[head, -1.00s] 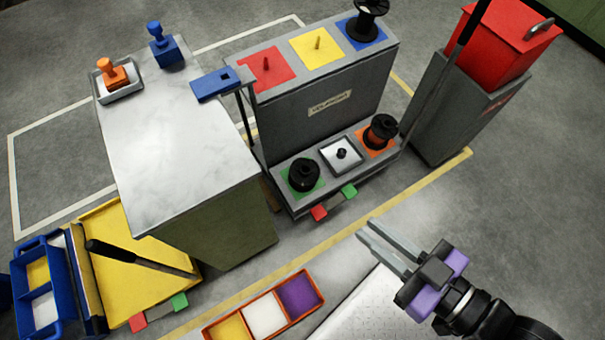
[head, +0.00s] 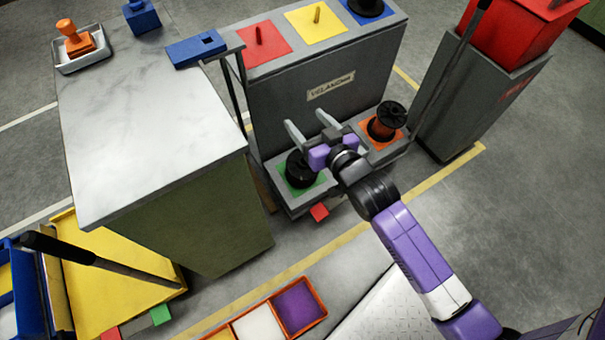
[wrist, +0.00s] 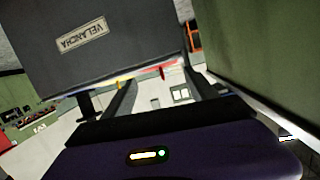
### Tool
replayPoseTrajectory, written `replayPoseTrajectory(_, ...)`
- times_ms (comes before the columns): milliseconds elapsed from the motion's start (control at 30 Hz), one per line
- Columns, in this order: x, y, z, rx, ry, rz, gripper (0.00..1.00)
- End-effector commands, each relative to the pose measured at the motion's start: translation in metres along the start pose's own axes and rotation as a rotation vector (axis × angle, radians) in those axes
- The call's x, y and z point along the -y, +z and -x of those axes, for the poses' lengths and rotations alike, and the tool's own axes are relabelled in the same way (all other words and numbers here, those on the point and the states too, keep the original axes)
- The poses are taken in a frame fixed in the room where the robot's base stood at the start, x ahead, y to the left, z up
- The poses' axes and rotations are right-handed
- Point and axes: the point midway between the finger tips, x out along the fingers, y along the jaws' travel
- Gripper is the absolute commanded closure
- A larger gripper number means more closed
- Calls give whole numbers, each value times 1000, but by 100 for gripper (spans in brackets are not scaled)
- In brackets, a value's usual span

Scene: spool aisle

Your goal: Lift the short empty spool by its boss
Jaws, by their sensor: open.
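A black spool (head: 299,171) with no visible winding stands on the green square (head: 287,188) at the left of the cart's low shelf; it looks like the short empty one. Another black spool (head: 367,7) stands on the blue square of the upper deck, cut by the frame's top edge. A copper-wound spool (head: 388,120) stands on the orange square. My gripper (head: 307,124) is open and empty, over the low shelf in front of the grey panel. It hides the shelf's middle plate and part of the green-square spool's surroundings. The wrist view shows its spread fingers (wrist: 155,92), no spool between them.
The grey labelled panel (head: 330,92) rises behind my fingers. Pegs stand on the red (head: 264,52) and yellow squares above. A marble-topped counter (head: 145,125) is left; a red-topped grey bin (head: 470,95) is right. A three-part tray (head: 265,318) lies in front.

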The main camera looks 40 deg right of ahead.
Motion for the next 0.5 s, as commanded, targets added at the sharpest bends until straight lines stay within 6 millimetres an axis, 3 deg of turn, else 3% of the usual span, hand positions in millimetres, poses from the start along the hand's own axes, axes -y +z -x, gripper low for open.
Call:
replayPoseTrajectory(33, -7, 12, -26, 20, 26, -36, 33)
replayPoseTrajectory(200, -32, 39, -92, 139, 127, -194, 33)
replayPoseTrajectory(400, -53, 73, -153, 325, 267, -437, 33)
replayPoseTrajectory(500, -58, 93, -172, 442, 349, -574, 33)
